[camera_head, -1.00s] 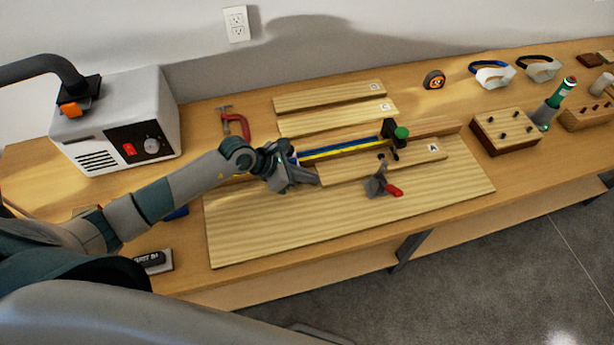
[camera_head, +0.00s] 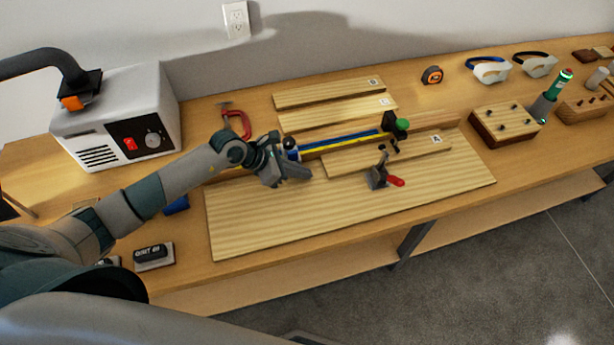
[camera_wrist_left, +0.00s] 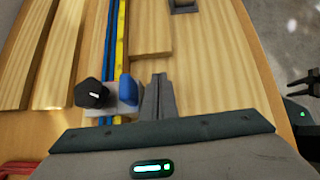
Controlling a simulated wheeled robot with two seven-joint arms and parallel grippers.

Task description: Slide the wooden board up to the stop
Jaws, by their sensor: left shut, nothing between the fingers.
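The wooden board marked A (camera_head: 390,157) lies flat on a larger pale base board (camera_head: 260,222), along a blue and yellow ruled rail (camera_head: 345,143). A black stop with a green knob (camera_head: 401,124) sits at the rail's right; its small arm hangs near the board's back edge. Contact there is unclear. A second block with a black knob (camera_wrist_left: 92,93) and blue lever (camera_wrist_left: 127,89) sits at the rail's near end. My left gripper (camera_head: 308,173) is shut and empty, just left of the board's left end; the wrist view shows a small gap. My right gripper (camera_wrist_left: 303,80) looks open, off the bench.
A toggle clamp with a red handle (camera_head: 394,181) stands at the board's front edge. Two loose boards (camera_head: 330,93) lie behind the rail, beside a red clamp (camera_head: 236,122). A grey machine (camera_head: 120,120) stands at left. The base board's front is clear.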

